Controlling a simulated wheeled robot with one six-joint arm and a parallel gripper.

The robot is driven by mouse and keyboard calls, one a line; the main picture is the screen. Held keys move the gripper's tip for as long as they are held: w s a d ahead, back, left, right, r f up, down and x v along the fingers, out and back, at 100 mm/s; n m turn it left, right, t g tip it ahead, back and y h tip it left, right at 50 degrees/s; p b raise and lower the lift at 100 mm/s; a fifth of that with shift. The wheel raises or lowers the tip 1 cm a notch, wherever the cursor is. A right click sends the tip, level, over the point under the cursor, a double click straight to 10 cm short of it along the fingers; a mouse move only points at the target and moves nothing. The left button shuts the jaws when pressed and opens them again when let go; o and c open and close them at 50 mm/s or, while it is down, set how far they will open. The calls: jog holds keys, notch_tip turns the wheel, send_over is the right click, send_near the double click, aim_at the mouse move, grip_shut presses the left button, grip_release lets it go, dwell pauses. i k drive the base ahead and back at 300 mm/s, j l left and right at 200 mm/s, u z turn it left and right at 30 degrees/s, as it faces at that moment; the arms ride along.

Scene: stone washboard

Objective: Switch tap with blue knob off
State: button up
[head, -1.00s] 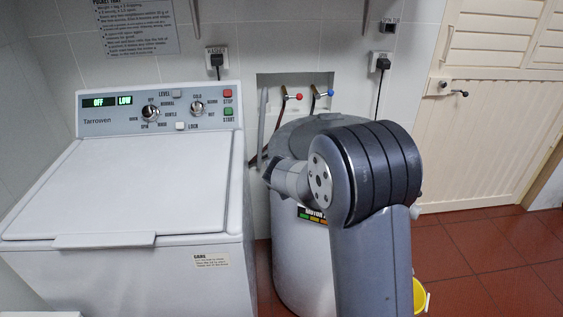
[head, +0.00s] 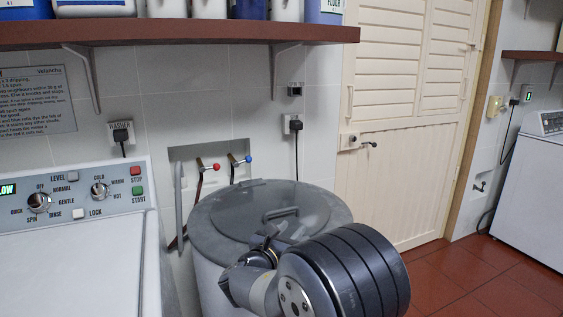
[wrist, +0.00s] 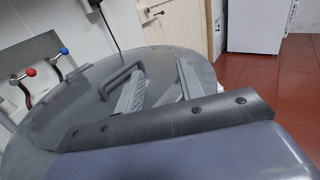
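The tap with the blue knob (head: 248,159) is in a wall recess behind the round grey tub, in the head view. Its blue knob (wrist: 64,50) also shows at the upper left of the wrist view. Whether water flows cannot be told. My gripper (wrist: 160,85) is over the tub lid, its two fingers apart with nothing between them. It is in front of and to the right of the blue tap, well apart from it. In the head view its fingertips are mostly hidden behind my arm.
A tap with a red knob (head: 215,166) is just left of the blue one. The tub lid (head: 218,213) has a raised handle. A white washing machine (head: 75,255) stands at left. A brown shelf (head: 190,32) overhangs the wall. Red floor (head: 465,270) is free at right.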

aim_at(248, 158)
jog(key=i+l+z, duration=0.1)
jog(key=l+z, duration=0.15)
jog(key=l, duration=0.15)
jog(key=i+l+z, duration=0.25)
jog(key=l, duration=0.2)
jog(key=l+z, duration=0.25)
jog(key=l, duration=0.15)
jog(key=i+l+z, duration=0.45)
jog(key=i+l, duration=0.2)
jog(key=i+l+z, duration=0.2)
jog(key=i, duration=0.3)
jog(key=i+l+z, duration=0.2)
jog(key=i+l, duration=0.2)
jog(key=i+j+u, duration=0.15)
jog(key=i+u, duration=0.6)
jog(key=u, duration=0.15)
jog(key=i+u, duration=0.45)
jog(key=i+l+u, duration=0.25)
jog(key=u, duration=0.2)
jog(key=i+j+u, duration=0.15)
jog(key=u, duration=0.3)
jog(key=i+u, duration=0.7)
jog(key=u, duration=0.25)
jog(key=i+l+u, duration=0.15)
jog(key=i+u, duration=0.15)
jog(key=u, duration=0.15)
jog(key=i+l+u, duration=0.1)
jog(key=i+u, duration=0.3)
jog(key=i+l+u, duration=0.25)
jog(key=i+u, duration=0.15)
